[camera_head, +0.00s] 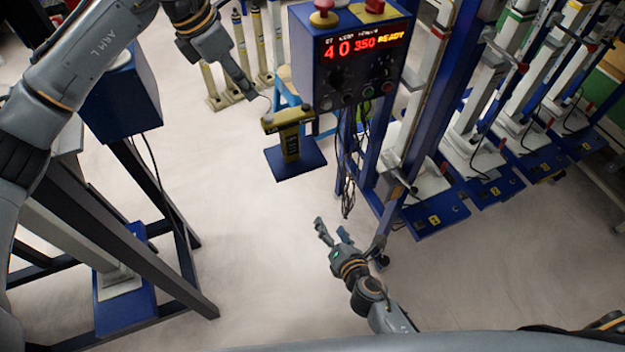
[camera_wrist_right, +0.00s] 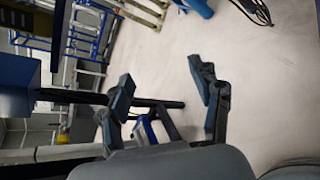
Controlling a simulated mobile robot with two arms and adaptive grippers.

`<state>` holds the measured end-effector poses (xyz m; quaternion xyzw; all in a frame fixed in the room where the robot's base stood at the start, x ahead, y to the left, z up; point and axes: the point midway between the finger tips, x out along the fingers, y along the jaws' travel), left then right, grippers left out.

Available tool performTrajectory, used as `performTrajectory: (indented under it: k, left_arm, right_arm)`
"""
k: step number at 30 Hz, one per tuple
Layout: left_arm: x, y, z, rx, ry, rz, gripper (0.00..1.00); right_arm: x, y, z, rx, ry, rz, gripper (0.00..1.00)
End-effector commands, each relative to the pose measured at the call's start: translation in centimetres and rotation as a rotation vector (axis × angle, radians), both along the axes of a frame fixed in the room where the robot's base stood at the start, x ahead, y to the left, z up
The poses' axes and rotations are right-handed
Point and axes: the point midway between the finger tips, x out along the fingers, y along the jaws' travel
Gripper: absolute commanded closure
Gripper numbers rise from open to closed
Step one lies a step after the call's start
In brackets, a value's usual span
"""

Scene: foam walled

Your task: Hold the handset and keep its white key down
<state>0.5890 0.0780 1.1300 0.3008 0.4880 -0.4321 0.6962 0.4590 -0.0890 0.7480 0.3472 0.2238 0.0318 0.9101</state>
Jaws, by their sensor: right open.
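I cannot make out a handset or a white key in either view. My left gripper (camera_head: 246,90) points down at the upper middle of the head view, just above and left of a yellow post on a blue base (camera_head: 290,175). Its fingers look like one narrow shape, so its opening is unclear. My right gripper (camera_head: 335,232) is low in the middle of the head view, over bare floor. Its two fingers are spread with nothing between them. The right wrist view also shows these open fingers (camera_wrist_right: 163,90), empty, with floor beyond.
A blue control box (camera_head: 345,75) with a lit display and red buttons hangs at the top middle, with cables below it. Blue-based machines (camera_head: 435,218) line the right side. A dark frame (camera_head: 150,235) with a blue box (camera_head: 125,100) stands at the left.

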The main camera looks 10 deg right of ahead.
Motion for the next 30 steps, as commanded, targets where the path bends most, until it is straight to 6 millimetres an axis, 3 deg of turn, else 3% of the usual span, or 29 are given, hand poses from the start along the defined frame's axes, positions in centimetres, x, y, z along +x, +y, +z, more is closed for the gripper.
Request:
performTrajectory:
  k: [1, 6, 9, 12, 20, 30]
  left_arm:
    - [0.0, 0.0, 0.0, 0.000, 0.000, 0.000, 0.62]
    - [0.0, 0.0, 0.0, 0.000, 0.000, 0.000, 0.62]
    - [0.0, 0.0, 0.0, 0.000, 0.000, 0.000, 0.62]
    - [0.0, 0.0, 0.0, 0.000, 0.000, 0.000, 0.62]
    - [0.0, 0.0, 0.0, 0.000, 0.000, 0.000, 0.62]
    - [0.0, 0.0, 0.0, 0.000, 0.000, 0.000, 0.62]
  right_arm:
    - [1.0, 0.9, 2.9, -0.085, -0.089, 0.053, 0.36]
    - [2.6, 3.1, 11.1, -0.370, -0.347, 0.174, 0.36]
    - [2.9, 4.0, 14.6, -0.497, -0.456, 0.208, 0.36]
    - [3.0, 4.4, 16.8, -0.583, -0.526, 0.222, 0.36]
    - [4.5, 5.1, 18.4, -0.639, -0.571, 0.226, 0.36]
    - [10.6, 7.1, 18.3, -0.638, -0.570, 0.229, 0.36]
